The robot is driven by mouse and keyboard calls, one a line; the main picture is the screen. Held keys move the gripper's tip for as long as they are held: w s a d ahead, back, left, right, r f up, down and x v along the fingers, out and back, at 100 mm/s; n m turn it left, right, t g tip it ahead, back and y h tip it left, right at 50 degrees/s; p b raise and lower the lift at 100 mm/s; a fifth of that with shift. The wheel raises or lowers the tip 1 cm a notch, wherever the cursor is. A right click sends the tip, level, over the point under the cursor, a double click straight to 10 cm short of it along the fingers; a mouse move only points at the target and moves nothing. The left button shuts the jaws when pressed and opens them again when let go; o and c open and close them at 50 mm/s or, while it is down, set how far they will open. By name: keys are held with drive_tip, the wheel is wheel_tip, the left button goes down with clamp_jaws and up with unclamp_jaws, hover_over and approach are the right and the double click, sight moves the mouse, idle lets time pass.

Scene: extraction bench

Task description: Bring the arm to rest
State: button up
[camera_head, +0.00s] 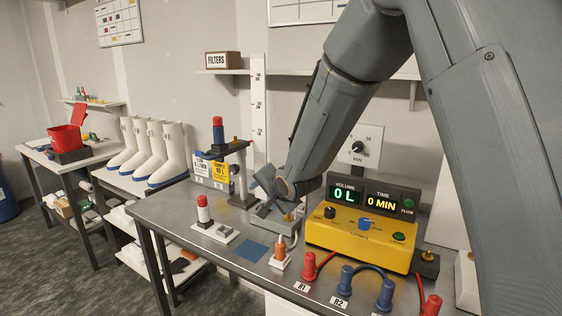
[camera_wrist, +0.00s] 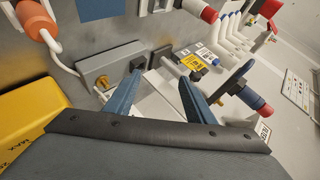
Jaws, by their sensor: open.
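My arm (camera_head: 325,110) reaches down from the upper right over the metal bench (camera_head: 165,213). My gripper (camera_head: 262,183) is low over the back of the bench, left of the yellow control box, near a grey plate (camera_head: 268,222). In the wrist view its two blue fingers stand apart with nothing held between them, so my gripper (camera_wrist: 160,82) is open. A grey block with a brass knob (camera_wrist: 103,80) lies just beyond the left finger. Whether the fingers touch anything beneath is hard to tell.
The yellow box (camera_head: 355,242) reads 0 L and 0 MIN. A stand with a red-and-blue cylinder (camera_head: 218,130) rises left of my gripper. A red-topped white cylinder (camera_head: 203,210), an orange plug (camera_head: 280,252) and coloured connectors (camera_head: 345,280) stand towards the front. A shelf (camera_head: 300,72) runs behind.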

drive_tip(key=s+d+f+n+g+h, duration=0.35)
drive_tip(key=s+d, duration=0.85)
drive_tip(key=d, duration=0.5)
drive_tip(key=s+d+f+n+g, duration=0.1)
drive_tip(key=s+d, duration=0.1)
drive_tip(key=s, duration=0.4)
drive_tip(key=s+d+f+n+g+h, duration=0.1)
drive_tip(key=s+d+f+g, duration=0.1)
drive_tip(key=s, duration=0.5)
drive_tip(key=s+d+f+n+g, duration=0.1)
drive_tip(key=s+d+n+g, duration=0.1)
drive_tip(key=s+d, duration=0.2)
drive_tip(key=shift+s+f+b, duration=0.2)
drive_tip(key=shift+s+b, duration=0.1)
drive_tip(key=shift+s, duration=0.95)
